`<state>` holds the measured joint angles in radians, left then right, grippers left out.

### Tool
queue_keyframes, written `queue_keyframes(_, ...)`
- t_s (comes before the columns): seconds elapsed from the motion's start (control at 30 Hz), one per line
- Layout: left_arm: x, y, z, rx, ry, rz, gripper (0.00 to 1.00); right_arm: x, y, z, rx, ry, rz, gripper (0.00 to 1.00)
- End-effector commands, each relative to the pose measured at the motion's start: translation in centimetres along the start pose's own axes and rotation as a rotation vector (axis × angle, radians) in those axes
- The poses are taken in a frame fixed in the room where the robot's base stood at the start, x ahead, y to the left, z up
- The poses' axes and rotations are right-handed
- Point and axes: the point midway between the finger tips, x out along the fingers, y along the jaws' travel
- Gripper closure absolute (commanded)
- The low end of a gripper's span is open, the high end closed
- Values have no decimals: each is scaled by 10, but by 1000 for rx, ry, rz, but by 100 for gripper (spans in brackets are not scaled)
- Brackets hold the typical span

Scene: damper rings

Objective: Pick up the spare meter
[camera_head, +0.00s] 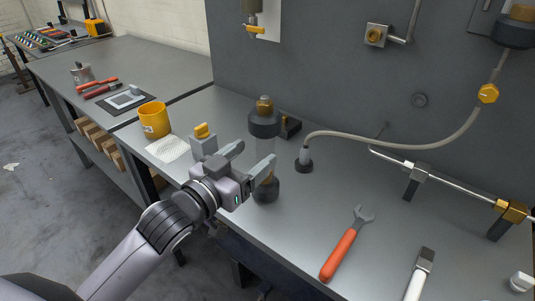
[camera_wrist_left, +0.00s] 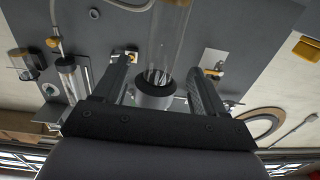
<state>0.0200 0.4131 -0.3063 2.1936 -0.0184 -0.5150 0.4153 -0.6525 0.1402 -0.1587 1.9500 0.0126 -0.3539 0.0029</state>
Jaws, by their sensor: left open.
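The spare meter (camera_head: 264,125) looks like an upright clear tube with a dark, brass-topped cap and a dark lower end, standing on the grey bench. My left gripper (camera_head: 256,157) is open at the tube's middle, its fingers pointing toward it and partly covering it. In the left wrist view a clear tube with a dark collar (camera_wrist_left: 168,45) shows between the two spread fingers of the left gripper (camera_wrist_left: 162,72). I cannot tell whether either finger touches it. My right gripper is not in view.
An orange-handled wrench (camera_head: 343,250) and a white-handled tool (camera_head: 419,275) lie at the front right. A yellow cup (camera_head: 155,120) and a white cloth (camera_head: 168,149) are to the left.

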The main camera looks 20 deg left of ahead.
Motion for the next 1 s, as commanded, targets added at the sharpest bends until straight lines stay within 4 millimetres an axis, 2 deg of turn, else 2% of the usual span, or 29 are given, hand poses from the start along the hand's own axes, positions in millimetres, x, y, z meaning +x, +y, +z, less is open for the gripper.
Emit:
queue_keyframes(0.4,47,-1,-6,1,1,-1,29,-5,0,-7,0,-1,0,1)
queue_keyframes(0.73,52,-1,-5,0,0,0,29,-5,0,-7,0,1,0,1)
queue_keyframes(0.77,52,-1,-5,0,0,0,35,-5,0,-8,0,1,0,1)
queue_keyframes(0.9,52,-1,-5,0,0,0,81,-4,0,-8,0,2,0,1)
queue_keyframes(0.97,52,-1,-5,0,0,0,100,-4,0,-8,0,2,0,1)
queue_keyframes(1.0,52,-1,-7,0,4,0,100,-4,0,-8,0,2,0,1)
